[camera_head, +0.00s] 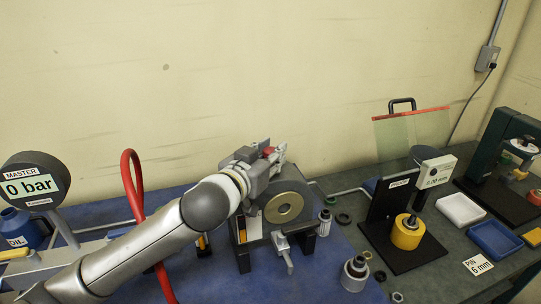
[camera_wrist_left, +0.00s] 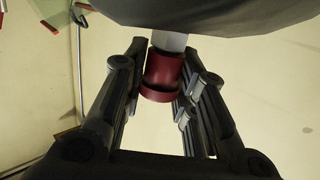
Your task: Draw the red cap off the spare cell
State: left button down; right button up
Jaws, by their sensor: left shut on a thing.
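The red cap (camera_wrist_left: 160,80) is between the fingers of my left gripper (camera_wrist_left: 158,92) in the left wrist view. The gripper is shut on it. A pale square stem (camera_wrist_left: 172,41) enters the cap and joins a large dark body (camera_wrist_left: 215,14), likely the spare cell. In the head view my left gripper (camera_head: 277,154) is above and behind a grey disc with a brass ring (camera_head: 286,222), held upright in a dark stand. Only a bit of the red cap (camera_head: 268,151) shows there. My right gripper is not in view.
A red hose (camera_head: 133,185) loops up beside my left arm. The master gauge (camera_head: 32,187) stands at left. A yellow cylinder (camera_head: 407,233) on a black stand, a white tray (camera_head: 461,209) and a blue tray (camera_head: 494,239) are at right. Small round parts (camera_head: 355,273) sit in front.

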aim_at(270, 150)
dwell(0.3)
pick_arm(q)
jog(key=shift+r+p, duration=1)
jog(key=shift+r, duration=0.15)
jog(key=shift+r+p, duration=1.7)
jog(key=shift+r, duration=0.1)
